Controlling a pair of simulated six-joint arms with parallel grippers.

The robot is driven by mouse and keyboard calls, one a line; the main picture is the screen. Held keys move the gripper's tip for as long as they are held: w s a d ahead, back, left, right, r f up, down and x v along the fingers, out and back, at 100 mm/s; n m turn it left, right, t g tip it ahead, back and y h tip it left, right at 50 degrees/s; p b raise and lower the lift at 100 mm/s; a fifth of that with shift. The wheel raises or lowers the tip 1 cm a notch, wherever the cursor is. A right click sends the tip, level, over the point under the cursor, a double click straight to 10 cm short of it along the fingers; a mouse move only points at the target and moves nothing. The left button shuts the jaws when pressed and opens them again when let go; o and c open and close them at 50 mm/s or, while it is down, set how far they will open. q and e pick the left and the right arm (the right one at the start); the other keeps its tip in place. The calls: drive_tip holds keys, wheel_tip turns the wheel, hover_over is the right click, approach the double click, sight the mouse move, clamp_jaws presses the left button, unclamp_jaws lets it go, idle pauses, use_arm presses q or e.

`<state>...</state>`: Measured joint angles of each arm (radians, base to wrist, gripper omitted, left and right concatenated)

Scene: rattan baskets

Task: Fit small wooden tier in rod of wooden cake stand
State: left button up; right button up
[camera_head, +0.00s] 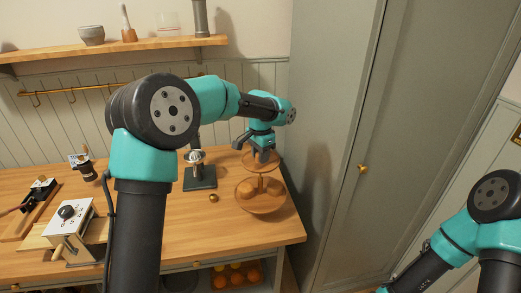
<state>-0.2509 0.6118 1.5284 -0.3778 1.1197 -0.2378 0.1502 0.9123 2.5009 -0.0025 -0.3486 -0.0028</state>
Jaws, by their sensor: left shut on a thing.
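My left gripper (262,155) points down over the right end of the wooden counter and is shut on the small wooden tier (248,164). The tier is a round light-wood plate, held roughly level above the wooden cake stand. The cake stand's wide lower tier (264,208) stands on the counter, with a few round brownish things on it. A short length of its rod (260,184) shows between the two tiers. The gripper and tier hide the rod's top, so I cannot tell whether the tier is around it. My right arm shows at lower right, its gripper out of frame.
A dark-based metal device (199,179) stands left of the stand, with a small brass ball (213,198) between them. A grey cabinet (335,130) rises close on the right. A white box-like machine (72,228) stands at left. The counter's front right is clear.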

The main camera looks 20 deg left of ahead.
sight(260, 177)
use_arm(q)
drive_tip(key=shift+f, duration=0.6)
drive_tip(key=shift+f, duration=2.95)
idle(1.3)
drive_tip(key=o, duration=1)
drive_tip(key=shift+o, duration=0.2)
wheel_tip(260, 177, up, 18)
drive_tip(key=shift+f, duration=0.25)
drive_tip(key=shift+f, duration=0.15)
